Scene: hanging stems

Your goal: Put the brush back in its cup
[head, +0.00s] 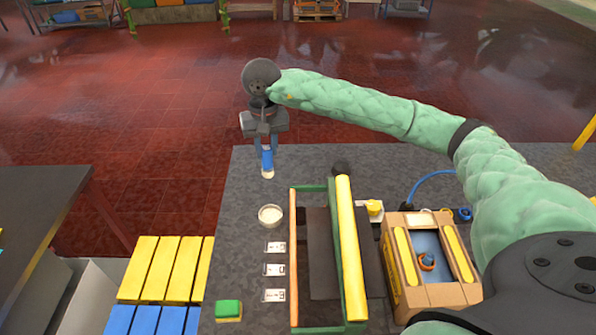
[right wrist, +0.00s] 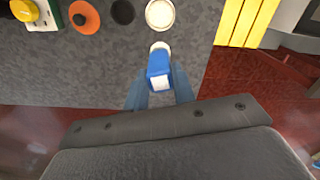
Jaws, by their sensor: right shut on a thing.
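My right gripper (head: 267,150) is shut on the brush (head: 267,160), which has a blue body and a pale lower tip. The brush hangs tip down near the back left edge of the grey table. The cup (head: 270,215) is small, round and pale inside, and stands on the table nearer to me than the brush. In the right wrist view the brush (right wrist: 159,70) sits between the fingers (right wrist: 160,88), and the cup (right wrist: 160,14) shows just beyond its tip, apart from it. My left gripper is not in view.
A green frame with a yellow bar (head: 350,250) stands right of the cup. A cardboard box (head: 432,290) is further right. Several small white labels (head: 275,247) and a green-yellow sponge (head: 229,310) lie nearer. Yellow slats (head: 165,268) adjoin the table's left side.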

